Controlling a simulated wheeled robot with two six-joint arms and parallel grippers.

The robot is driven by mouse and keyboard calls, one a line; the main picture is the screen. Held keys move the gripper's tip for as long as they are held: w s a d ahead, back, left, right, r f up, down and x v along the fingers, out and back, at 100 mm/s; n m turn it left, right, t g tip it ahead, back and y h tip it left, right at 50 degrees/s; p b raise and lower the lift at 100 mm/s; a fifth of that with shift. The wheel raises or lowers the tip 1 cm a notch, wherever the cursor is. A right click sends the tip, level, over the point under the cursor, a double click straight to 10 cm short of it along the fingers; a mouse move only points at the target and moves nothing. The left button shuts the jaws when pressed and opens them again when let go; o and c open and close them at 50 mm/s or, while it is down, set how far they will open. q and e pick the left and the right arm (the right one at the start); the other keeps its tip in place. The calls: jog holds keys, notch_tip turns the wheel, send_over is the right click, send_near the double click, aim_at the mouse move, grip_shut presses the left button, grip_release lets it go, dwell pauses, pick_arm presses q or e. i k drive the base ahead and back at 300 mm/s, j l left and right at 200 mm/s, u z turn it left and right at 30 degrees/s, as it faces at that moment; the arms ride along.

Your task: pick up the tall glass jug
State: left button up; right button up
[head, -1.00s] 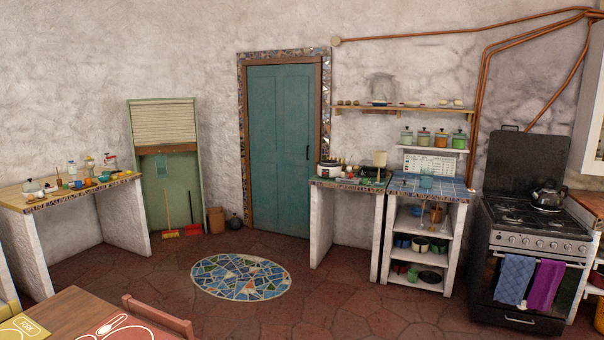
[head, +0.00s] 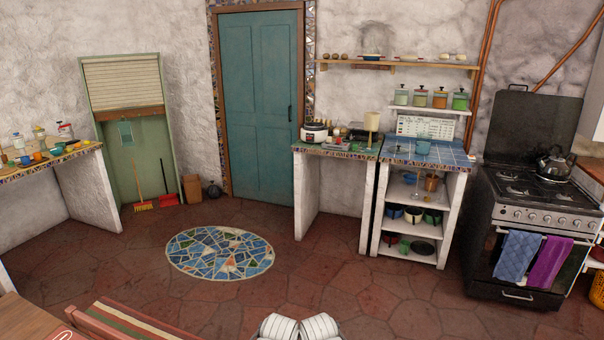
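I cannot clearly pick out a tall glass jug. A small clear glass vessel (head: 18,141) stands on the left counter (head: 10,179) at the picture's left edge, but it is too small to tell whether it is the jug. Two white rounded parts of mine show at the bottom centre. Neither gripper can be made out, and nothing is seen held.
A stove (head: 527,235) with a kettle (head: 553,166) stands at the right. A wooden chair (head: 125,322) and table edge (head: 28,318) are at the lower left. The red stone floor (head: 330,270) is open around the flat mosaic oval (head: 220,253).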

aim_at(424, 138)
jog(key=i, duration=3.5)
jog(key=i+z, duration=0.1)
jog(key=z, duration=1.3)
jog(key=i+z, duration=0.25)
jog(key=i, duration=0.35)
jog(key=i+j+z, duration=0.15)
jog(key=i+z, duration=0.15)
jog(key=i, duration=0.25)
jog(key=i+j+z, duration=0.25)
jog(key=i, duration=0.3)
